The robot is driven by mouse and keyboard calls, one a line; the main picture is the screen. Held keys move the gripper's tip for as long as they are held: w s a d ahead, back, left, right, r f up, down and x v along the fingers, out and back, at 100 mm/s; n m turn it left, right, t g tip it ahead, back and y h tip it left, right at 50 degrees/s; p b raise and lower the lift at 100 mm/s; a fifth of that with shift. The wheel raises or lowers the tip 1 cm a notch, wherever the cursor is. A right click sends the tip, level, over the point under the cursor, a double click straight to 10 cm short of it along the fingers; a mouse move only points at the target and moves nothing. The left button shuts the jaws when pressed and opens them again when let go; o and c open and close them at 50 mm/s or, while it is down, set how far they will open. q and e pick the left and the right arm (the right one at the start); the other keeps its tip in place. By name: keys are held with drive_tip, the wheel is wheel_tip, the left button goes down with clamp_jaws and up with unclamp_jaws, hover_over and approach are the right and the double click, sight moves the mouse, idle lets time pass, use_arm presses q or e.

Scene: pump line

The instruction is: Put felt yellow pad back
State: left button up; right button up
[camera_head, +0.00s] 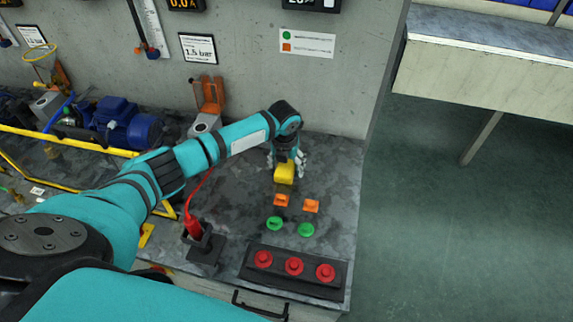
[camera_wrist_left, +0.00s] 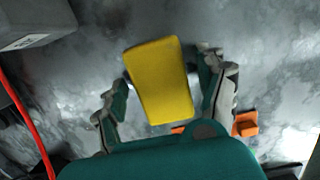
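The yellow felt pad (camera_head: 284,173) is a thick block under my left gripper (camera_head: 290,162), over the grey bench top. In the left wrist view the pad (camera_wrist_left: 161,82) lies, slightly tilted, between the two fingers of my left gripper (camera_wrist_left: 162,86). The pad seems a little above the bench and covers most of an orange piece (camera_wrist_left: 178,130) in that view. My right gripper is not in view.
Two orange pieces (camera_head: 312,206) and two green ones (camera_head: 306,230) lie in front of the pad. A dark block with red buttons (camera_head: 294,267) is at the front edge. A red-handled tool stands in a dark holder (camera_head: 205,248). Blue pump (camera_head: 118,122) and yellow rails are left.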

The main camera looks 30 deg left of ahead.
sight(286, 171)
use_arm(q)
drive_tip(key=shift+f+b, duration=0.25)
drive_tip(key=shift+b, duration=0.15)
wheel_tip(286, 171, up, 17)
drive_tip(key=s+d+b, duration=0.1)
drive_tip(key=s+b, duration=0.1)
drive_tip(key=shift+s+r+b, duration=0.2)
drive_tip(key=shift+b, duration=0.1)
